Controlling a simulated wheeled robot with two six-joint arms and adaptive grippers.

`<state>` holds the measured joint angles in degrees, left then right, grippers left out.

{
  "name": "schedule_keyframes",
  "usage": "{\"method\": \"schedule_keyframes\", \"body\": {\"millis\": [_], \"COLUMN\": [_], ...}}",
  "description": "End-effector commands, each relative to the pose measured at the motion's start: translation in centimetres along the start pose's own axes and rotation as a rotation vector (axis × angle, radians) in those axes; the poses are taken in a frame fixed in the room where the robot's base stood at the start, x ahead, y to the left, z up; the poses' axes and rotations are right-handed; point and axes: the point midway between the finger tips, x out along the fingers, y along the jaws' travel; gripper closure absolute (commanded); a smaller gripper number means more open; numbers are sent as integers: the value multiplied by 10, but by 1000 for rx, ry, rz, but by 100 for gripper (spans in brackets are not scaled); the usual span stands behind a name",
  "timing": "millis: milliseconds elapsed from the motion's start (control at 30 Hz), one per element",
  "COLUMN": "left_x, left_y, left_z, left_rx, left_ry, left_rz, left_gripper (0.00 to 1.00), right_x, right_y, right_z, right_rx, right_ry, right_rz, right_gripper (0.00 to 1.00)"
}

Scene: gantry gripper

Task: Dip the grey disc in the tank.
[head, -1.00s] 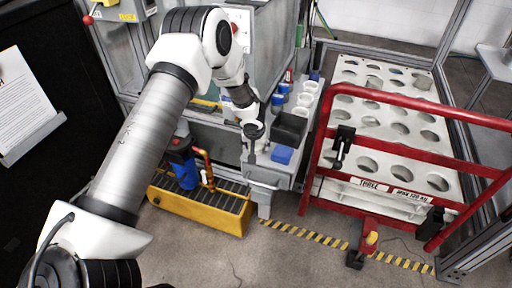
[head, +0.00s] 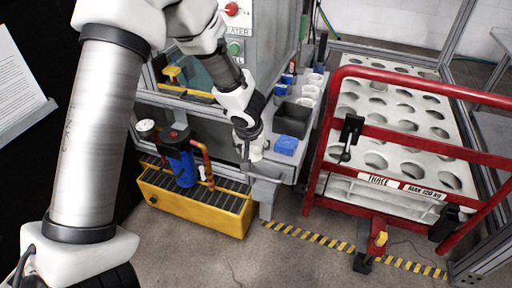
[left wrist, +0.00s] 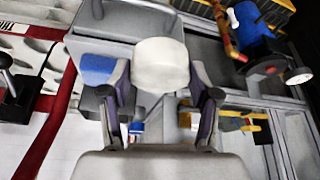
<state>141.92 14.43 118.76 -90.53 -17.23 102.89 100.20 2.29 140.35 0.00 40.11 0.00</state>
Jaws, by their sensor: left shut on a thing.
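My left gripper (head: 247,152) is over the front left part of the grey bench (head: 268,172). In the left wrist view my left gripper (left wrist: 161,112) is shut on a pale, rounded piece between its two fingers. I take this piece to be the grey disc (left wrist: 162,66); it looks almost white, and its full shape does not show. In the head view the disc (head: 257,149) is partly hidden by the gripper. The tank (head: 196,76) looks like the grey-framed enclosure with a window behind my arm, under a heater panel; the arm covers part of it. My right gripper does not show.
A black bin (head: 292,119), a blue box (head: 287,145) and several cups stand on the bench to the right. A red-railed rack (head: 327,147) is farther right. A blue pump (head: 184,167) stands on a yellow-sided base (head: 200,209) left of the bench.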

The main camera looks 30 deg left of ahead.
Motion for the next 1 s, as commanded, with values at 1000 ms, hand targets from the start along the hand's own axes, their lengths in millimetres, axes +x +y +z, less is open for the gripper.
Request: {"method": "schedule_keyframes", "body": {"millis": [1000], "left_x": [-19], "left_y": [111], "left_z": [56], "left_rx": [360], "left_ry": [23], "left_rz": [148], "left_gripper": [69], "right_x": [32], "right_y": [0], "right_z": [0], "right_rx": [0], "right_ry": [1], "right_rz": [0], "right_gripper": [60]}}
